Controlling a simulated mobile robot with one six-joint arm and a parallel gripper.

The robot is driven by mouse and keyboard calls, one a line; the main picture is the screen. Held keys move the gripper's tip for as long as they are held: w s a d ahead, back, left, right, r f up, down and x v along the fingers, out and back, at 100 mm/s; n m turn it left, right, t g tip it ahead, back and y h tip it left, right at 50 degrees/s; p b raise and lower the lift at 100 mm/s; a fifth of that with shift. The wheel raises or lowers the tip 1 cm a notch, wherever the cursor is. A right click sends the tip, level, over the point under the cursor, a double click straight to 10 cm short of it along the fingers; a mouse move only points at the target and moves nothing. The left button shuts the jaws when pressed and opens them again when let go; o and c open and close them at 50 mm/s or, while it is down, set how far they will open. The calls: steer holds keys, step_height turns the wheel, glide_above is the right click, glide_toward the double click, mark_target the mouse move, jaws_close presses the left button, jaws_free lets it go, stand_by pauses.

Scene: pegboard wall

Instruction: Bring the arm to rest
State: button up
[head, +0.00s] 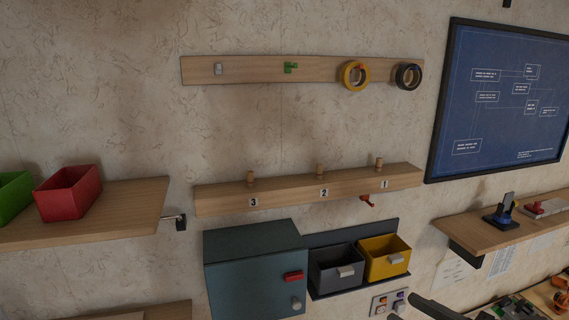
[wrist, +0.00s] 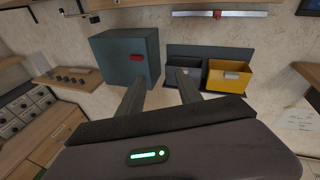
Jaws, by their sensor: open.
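My gripper (wrist: 160,76) shows in the wrist view with its two fingers apart and nothing between them. The fingers point toward the wall, near the blue-grey cabinet (wrist: 125,57) and the bins, touching neither as far as I can see. In the head view only a dark part of what looks like my gripper (head: 432,308) enters at the bottom edge, below the yellow bin (head: 386,254). The rest of my arm is out of view there.
The closed cabinet (head: 256,271) hangs beside a dark grey bin (head: 335,269). Above is a peg rail (head: 308,193) numbered 3, 2, 1. A higher rail (head: 300,67) carries tape rolls. Shelves stick out at left (head: 130,205) and right (head: 466,237). Bare wall lies between the rails.

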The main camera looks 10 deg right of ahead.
steer(key=s+a+f+n+g+y+b, duration=0.1)
steer(key=s+a+f+n+g+b, duration=0.1)
steer(key=a+f+n+g+b, duration=0.4)
steer(key=s+a+f+n+g+y+b, duration=0.1)
steer(key=s+a+f+n+g+b, duration=0.2)
steer(key=a+f, duration=0.55)
steer(key=s+f+n+h+b, duration=0.1)
steer(key=f+n+h+b, duration=0.2)
steer(key=f+n+b, duration=0.3)
steer(key=s+a+f+n+h+b, duration=0.1)
steer(key=s+f+n+h+b, duration=0.1)
steer(key=f+n+b, duration=0.5)
steer(key=n+h+b, duration=0.1)
steer(key=n, duration=0.1)
steer(key=shift+s+a+n+h, duration=0.25)
steer(key=shift+s+n+h, duration=0.05)
steer(key=shift+n+h, duration=0.1)
